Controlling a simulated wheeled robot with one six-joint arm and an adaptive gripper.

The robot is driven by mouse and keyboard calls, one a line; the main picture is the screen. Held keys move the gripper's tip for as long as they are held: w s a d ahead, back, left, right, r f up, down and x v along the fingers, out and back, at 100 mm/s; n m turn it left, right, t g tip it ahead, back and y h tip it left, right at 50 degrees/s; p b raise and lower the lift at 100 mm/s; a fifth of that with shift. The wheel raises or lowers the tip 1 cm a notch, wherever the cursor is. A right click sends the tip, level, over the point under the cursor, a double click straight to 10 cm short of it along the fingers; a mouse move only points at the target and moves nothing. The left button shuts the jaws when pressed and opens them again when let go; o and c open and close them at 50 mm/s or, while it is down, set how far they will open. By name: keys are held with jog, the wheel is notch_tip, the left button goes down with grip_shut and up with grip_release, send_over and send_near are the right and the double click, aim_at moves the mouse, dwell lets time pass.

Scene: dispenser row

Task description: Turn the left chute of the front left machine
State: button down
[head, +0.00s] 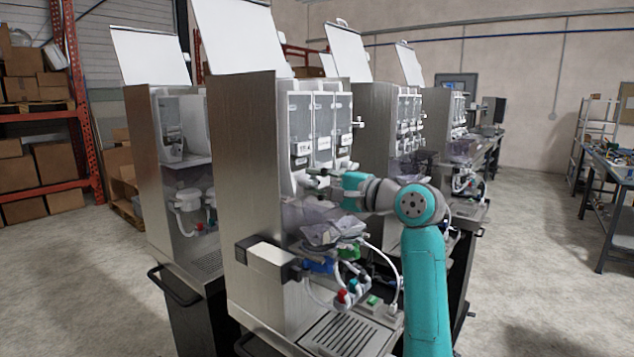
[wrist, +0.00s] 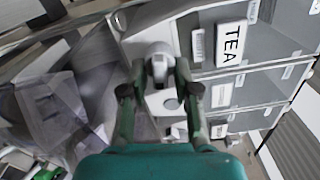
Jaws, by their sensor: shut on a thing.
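The nearest machine (head: 243,170) is a tall steel cabinet with its white lid raised and clear canisters (head: 301,128) in its upper front. My gripper (head: 318,182) is at its front, just below the canisters. In the wrist view my gripper (wrist: 160,85) has its two green fingers on either side of a pale chute (wrist: 160,62) and is shut on it.
A clear funnel-like part (head: 335,230) sits below my gripper, with coloured valves and tubes (head: 345,290) under it. A drip grille (head: 345,335) is at the bottom. Other machines (head: 372,125) stand close behind, to the right. Open floor (head: 535,250) lies at the right.

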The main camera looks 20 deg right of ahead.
jog(key=shift+f+m, duration=0.25)
jog(key=shift+m, duration=1.55)
jog(key=c, duration=1.2)
grip_release()
